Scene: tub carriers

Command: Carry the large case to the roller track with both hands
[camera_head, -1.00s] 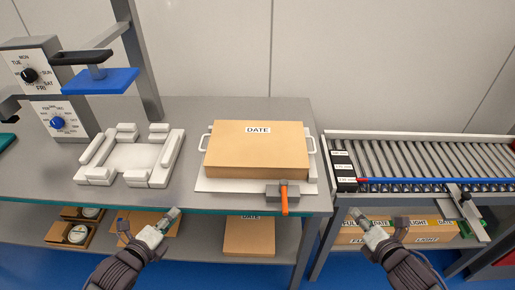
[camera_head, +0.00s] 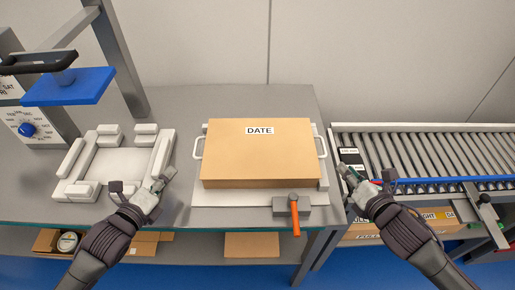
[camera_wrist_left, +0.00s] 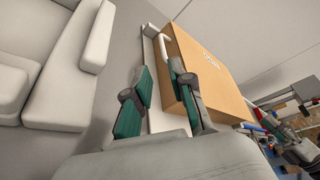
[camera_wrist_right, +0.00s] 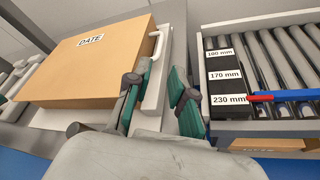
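The large case (camera_head: 258,155) is a tan box with a DATE label and a white handle on each side. It lies flat on a white board (camera_head: 230,197) on the grey bench. My left gripper (camera_head: 166,178) is open and empty, left of the left handle (camera_head: 197,147). In the left wrist view that handle (camera_wrist_left: 161,40) lies beyond the fingers. My right gripper (camera_head: 349,174) is open and empty, right of the right handle (camera_head: 321,147). In the right wrist view the handle (camera_wrist_right: 155,55) is ahead of the fingers. The roller track (camera_head: 435,155) stands at the right.
A hammer-like tool with an orange handle (camera_head: 295,214) lies at the board's front edge. A white padded fixture (camera_head: 80,190) sits left on the bench. A black size gauge (camera_wrist_right: 226,85) and a red-and-blue bar (camera_head: 450,180) are on the track's near end.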

